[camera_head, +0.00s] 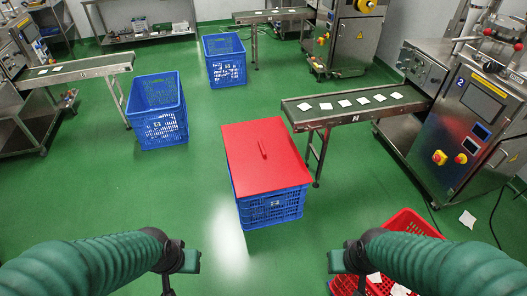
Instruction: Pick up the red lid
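My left gripper (180,284) is at the bottom left, short of the crate and apart from the lid. My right gripper (345,284) is at the bottom right, also apart from the lid, in front of a red crate. The fingers of both grippers are too dark and cut off to read clearly.
A red crate (412,222) with white packets stands at lower right, partly behind my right arm. A conveyor (318,117) with several packets runs close behind the lidded crate to a machine (462,120). Open blue crates (160,130) (226,70) stand further back. Green floor is clear at left.

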